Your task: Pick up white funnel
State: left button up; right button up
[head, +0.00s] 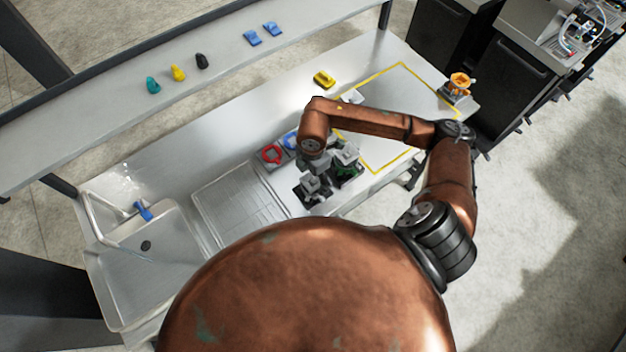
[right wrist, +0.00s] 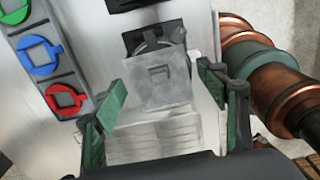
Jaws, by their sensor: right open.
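A pale, see-through squarish piece (right wrist: 157,82), which looks like the white funnel, sits between the fingers of my right gripper (right wrist: 162,97) in the right wrist view. A dark stand with a round ring (right wrist: 150,42) is just behind it. Both green-padded fingers are spread to either side, with visible gaps. In the head view my right gripper (head: 346,168) is low over the counter, beside grey block-like pieces (head: 315,187). I cannot tell the funnel apart there, as the arm and gripper partly cover this spot. My left gripper is not in view.
A grey rack holds red (right wrist: 66,101), blue (right wrist: 40,58) and green rings left of the gripper. A yellow object (head: 324,79) and an orange-topped device (head: 459,86) stand farther back on the counter. A sink (head: 160,262) is at the left. The yellow-outlined area is mostly clear.

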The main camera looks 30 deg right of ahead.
jog(key=shift+c, duration=0.5)
jog(key=c, duration=0.9)
jog(key=shift+r, duration=0.1)
